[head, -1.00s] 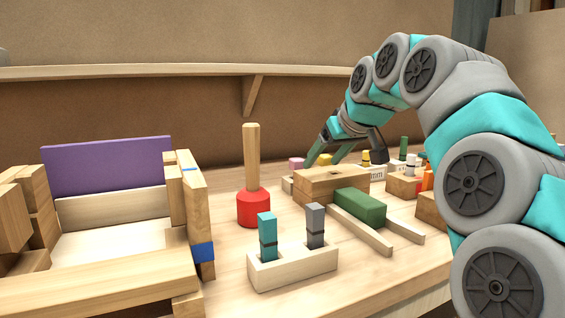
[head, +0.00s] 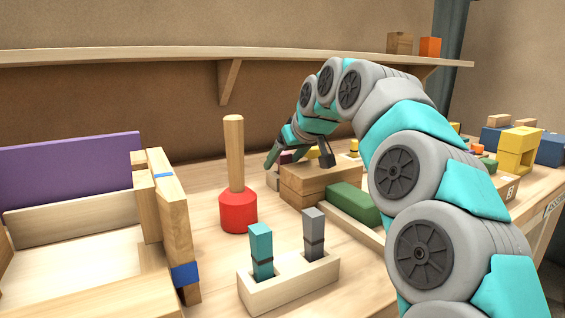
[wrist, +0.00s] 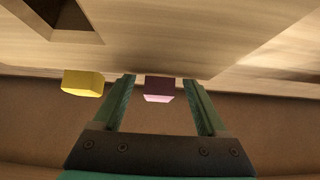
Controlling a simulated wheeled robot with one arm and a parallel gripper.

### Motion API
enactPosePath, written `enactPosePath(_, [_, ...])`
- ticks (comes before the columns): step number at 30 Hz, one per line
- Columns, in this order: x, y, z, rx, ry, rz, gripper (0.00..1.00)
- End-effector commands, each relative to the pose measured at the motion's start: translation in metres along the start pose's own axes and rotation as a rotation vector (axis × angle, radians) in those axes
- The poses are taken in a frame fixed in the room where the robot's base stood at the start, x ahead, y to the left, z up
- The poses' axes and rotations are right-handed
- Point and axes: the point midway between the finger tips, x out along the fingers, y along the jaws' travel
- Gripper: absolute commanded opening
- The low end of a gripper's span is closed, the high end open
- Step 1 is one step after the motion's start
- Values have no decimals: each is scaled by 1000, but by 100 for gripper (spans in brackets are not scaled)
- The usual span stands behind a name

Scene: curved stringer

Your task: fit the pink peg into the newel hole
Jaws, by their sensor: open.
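The pink peg (wrist: 158,88) stands between the two fingers of my open gripper (wrist: 160,92) in the wrist view, with a gap on each side. In the head view the peg (head: 286,157) looks dark and is partly hidden by my gripper (head: 281,160), which reaches down around it at the back of the table. A yellow peg (wrist: 83,83) is just left of the fingers in the wrist view. I cannot make out the newel hole for certain. A dark recess (wrist: 52,14) shows at the upper left of the wrist view.
A wooden block (head: 318,184) and a green block (head: 352,204) lie in front of my gripper. A red mallet (head: 238,211) stands upright to the left. A rack (head: 290,282) holds a teal and a grey peg. A wooden frame with a purple panel (head: 70,172) is at far left.

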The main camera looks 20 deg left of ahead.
Motion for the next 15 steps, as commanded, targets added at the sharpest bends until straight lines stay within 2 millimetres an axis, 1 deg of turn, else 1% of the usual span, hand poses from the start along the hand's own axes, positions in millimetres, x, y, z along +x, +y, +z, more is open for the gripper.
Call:
enactPosePath(1, [5, -1, 0, -1, -1, -1, 75])
enactPosePath(3, [8, 0, 0, 0, 2, 1, 75])
enactPosePath(8, [8, 1, 0, 0, 2, 1, 75])
enactPosePath(11, [8, 0, 0, 0, 2, 1, 66])
enactPosePath(15, [8, 0, 0, 0, 2, 1, 50])
